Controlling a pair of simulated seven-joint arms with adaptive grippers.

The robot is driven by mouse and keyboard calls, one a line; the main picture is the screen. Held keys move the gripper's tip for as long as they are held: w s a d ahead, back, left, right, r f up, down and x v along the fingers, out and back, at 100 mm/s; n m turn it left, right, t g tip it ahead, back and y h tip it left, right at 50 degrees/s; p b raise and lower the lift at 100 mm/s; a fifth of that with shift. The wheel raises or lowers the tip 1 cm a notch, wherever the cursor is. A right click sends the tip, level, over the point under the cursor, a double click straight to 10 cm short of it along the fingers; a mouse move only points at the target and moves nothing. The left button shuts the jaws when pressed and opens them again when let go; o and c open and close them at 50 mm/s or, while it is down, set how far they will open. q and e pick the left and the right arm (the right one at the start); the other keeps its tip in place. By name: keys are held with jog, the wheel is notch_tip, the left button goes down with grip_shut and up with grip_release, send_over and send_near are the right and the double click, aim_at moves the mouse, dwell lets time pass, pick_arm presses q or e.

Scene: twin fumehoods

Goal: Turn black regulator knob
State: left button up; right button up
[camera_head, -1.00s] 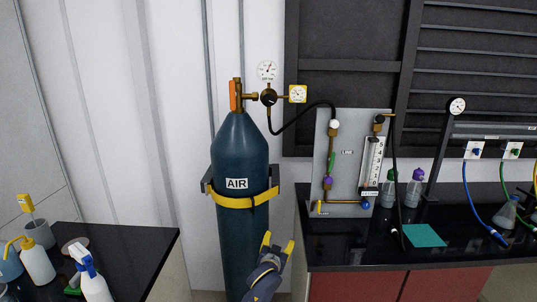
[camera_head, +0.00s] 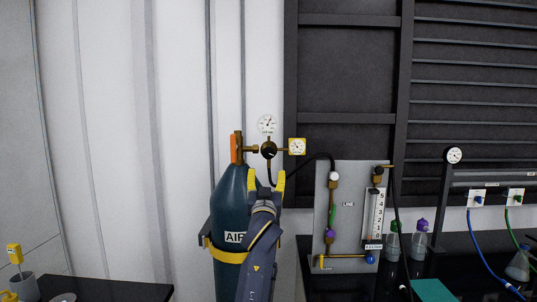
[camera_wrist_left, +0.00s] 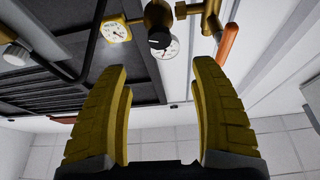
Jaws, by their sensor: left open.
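The black regulator knob (camera_head: 269,150) sits on the brass regulator at the top of the dark teal AIR cylinder (camera_head: 228,200). In the left wrist view the knob (camera_wrist_left: 159,39) shows at the top middle, beyond the fingertips. My left gripper (camera_head: 266,180) is open and empty, with yellow fingers pointing up, a little below the knob in the head view. In the left wrist view its two fingers (camera_wrist_left: 160,75) stand wide apart with nothing between them. The gripper and arm hide part of the cylinder and its label. My right gripper is not seen.
Two gauges (camera_head: 267,124) (camera_head: 297,146) flank the knob above and to the right. An orange valve handle (camera_head: 236,147) is at its left. A black hose (camera_head: 314,157) runs right to a flowmeter panel (camera_head: 345,215). Plain wall is free at the left.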

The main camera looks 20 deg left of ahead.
aim_at(268, 153)
pick_arm(q)
jog(key=x, duration=1.4)
jog(key=shift+w+a+r, duration=0.1)
jog(key=shift+w, duration=0.2)
jog(key=shift+c, duration=0.4)
jog(key=c, duration=1.1)
